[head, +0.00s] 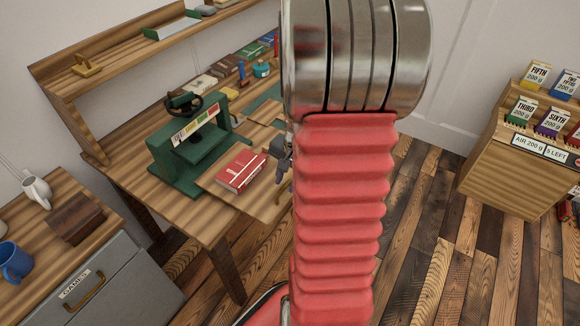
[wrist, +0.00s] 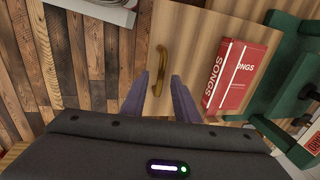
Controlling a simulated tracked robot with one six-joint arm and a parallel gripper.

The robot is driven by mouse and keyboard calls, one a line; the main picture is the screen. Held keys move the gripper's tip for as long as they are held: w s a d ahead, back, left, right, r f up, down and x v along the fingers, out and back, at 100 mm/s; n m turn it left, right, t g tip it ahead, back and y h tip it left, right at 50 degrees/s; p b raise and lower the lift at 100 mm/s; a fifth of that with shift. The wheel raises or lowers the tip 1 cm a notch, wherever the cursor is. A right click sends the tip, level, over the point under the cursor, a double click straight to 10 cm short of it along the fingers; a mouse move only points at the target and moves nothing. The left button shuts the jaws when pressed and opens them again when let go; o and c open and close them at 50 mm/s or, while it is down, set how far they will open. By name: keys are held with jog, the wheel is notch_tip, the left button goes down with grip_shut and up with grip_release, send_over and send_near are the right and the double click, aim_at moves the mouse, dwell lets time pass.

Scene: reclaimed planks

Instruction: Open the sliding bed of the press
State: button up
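The green press (head: 188,140) stands on the wooden workbench in the head view; part of its green frame (wrist: 292,75) shows at the right of the wrist view. Its wooden sliding bed (head: 262,205) juts out from the press toward my arm, with a red book (head: 241,170) lying on it. In the wrist view, the bed (wrist: 200,38) carries a brass handle (wrist: 158,66) near its edge. My gripper (wrist: 161,77) is open, its fingers on either side of the handle's near end in the picture. I cannot tell whether they touch it. In the head view my arm partly hides the gripper.
A shelf (head: 150,45) runs above the bench, with books and small bottles behind the press. A grey drawer cabinet (head: 100,285) with a blue mug (head: 15,262) stands at lower left. A wooden stand (head: 515,175) with packets is at right. Plank floor lies between.

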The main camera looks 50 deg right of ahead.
notch_tip(320, 180, up, 13)
jog(key=s, duration=0.2)
jog(key=shift+s+d, duration=0.2)
jog(key=shift+s, duration=0.05)
dwell(0.7)
jog(key=s+a+r+n+t, duration=0.1)
jog(key=a+r+n, duration=0.2)
jog(key=a, duration=0.6)
jog(key=s+a+r+n+t, duration=0.1)
jog(key=a+r+n, duration=0.2)
jog(key=a+n, duration=0.4)
jog(key=s+a+r+n+t, duration=0.1)
jog(key=a+r+n, duration=0.2)
jog(key=a, duration=0.9)
jog(key=n, duration=0.2)
jog(key=shift+a+n, duration=0.15)
jog(key=shift+n, duration=0.25)
jog(key=shift+s, duration=0.1)
